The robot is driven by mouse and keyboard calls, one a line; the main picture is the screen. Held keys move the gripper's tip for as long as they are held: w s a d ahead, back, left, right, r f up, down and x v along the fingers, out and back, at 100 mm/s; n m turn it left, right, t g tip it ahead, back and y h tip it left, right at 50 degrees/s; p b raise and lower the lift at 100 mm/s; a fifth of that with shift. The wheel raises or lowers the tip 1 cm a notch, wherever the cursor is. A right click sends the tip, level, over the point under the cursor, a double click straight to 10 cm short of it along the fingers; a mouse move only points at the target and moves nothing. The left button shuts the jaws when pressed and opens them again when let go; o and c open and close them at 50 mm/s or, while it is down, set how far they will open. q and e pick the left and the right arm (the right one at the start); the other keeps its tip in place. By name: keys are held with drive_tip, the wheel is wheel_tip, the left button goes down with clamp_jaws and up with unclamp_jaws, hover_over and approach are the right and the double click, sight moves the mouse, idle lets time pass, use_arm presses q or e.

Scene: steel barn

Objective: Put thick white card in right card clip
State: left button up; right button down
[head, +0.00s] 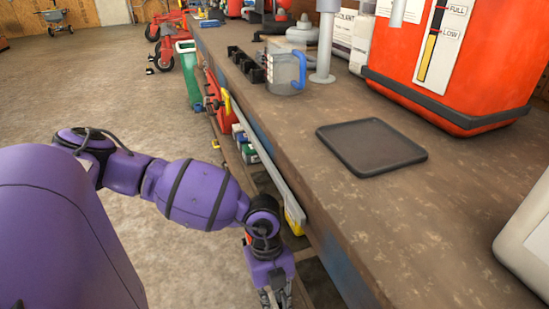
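I do not see a thick white card in the head view, nor anything I can surely name a card clip. A black slotted row of holders (246,65) stands at the bench's left edge, behind the mug; whether it is made of card clips I cannot tell. My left gripper (274,298) hangs low at the bottom of the view, beside the bench front and below its top. Its fingers are partly cut off by the picture edge, so open or shut is unclear. My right gripper is out of view.
On the long brown bench (440,220) lie an empty dark tray (371,146) and a clear mug (284,75) with a blue handle. A large red tank (455,60) stands behind them. A white object (527,250) is at the right edge. The near bench top is clear.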

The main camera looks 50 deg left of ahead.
sight(275, 304)
use_arm(q)
drive_tip(key=shift+r, duration=0.4)
drive_tip(key=p+v, duration=0.2)
drive_tip(key=v, duration=0.1)
drive_tip(key=shift+w, duration=0.1)
drive_tip(key=w+a, duration=0.4)
drive_tip(key=a, duration=0.7)
drive_tip(key=shift+w+f+p, duration=0.25)
drive_tip(key=shift+f+p, duration=0.05)
